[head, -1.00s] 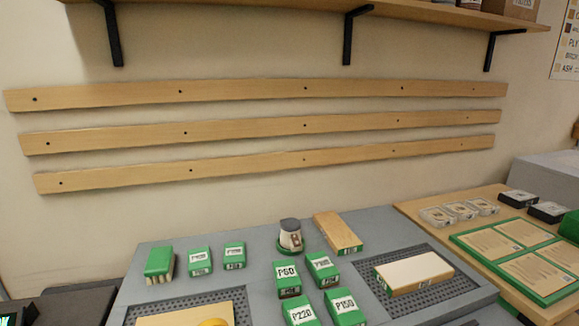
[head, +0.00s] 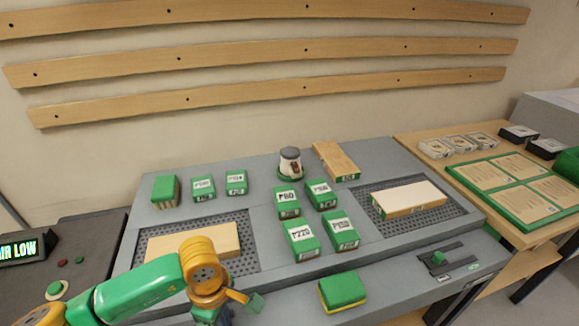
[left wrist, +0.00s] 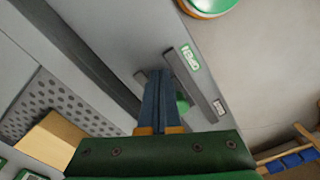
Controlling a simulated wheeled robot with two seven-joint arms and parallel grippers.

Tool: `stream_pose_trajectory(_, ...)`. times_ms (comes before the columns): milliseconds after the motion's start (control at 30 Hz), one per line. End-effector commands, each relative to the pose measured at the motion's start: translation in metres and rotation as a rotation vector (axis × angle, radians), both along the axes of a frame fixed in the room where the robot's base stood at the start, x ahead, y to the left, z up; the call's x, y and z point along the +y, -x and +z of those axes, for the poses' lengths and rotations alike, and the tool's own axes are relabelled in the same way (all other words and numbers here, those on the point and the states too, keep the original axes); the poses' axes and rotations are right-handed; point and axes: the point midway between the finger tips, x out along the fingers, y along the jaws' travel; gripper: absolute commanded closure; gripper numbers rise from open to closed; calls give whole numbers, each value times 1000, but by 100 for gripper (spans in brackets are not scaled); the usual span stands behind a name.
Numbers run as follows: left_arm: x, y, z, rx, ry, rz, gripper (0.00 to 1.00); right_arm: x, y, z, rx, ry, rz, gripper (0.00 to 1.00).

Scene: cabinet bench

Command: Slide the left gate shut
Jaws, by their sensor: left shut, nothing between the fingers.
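The left gate shows in the left wrist view as a dark slotted rail (left wrist: 205,85) on the grey bench. It has a green label at one end and a small pale label at the other. Its green knob (left wrist: 182,104) is partly hidden behind my fingers. My left gripper (left wrist: 168,82) is shut and empty, its fingertips over the gate beside the knob; I cannot tell whether they touch. In the head view my left gripper (head: 224,316) is at the bottom edge, and my arm hides the left gate. My right gripper is not in view.
A similar gate with a green knob (head: 438,259) is at the bench's front right. A green and yellow block (head: 342,291) lies between. Wooden boards lie on perforated panels (head: 250,262). Several green-labelled blocks stand mid-bench. A control box with a display (head: 22,246) is at left.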

Motion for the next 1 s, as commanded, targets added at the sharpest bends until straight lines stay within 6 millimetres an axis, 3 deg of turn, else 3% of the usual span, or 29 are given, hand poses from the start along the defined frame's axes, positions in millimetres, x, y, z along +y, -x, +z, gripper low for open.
stream_pose_trajectory(1000,40,11,-1,0,-1,2,100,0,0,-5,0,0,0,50)
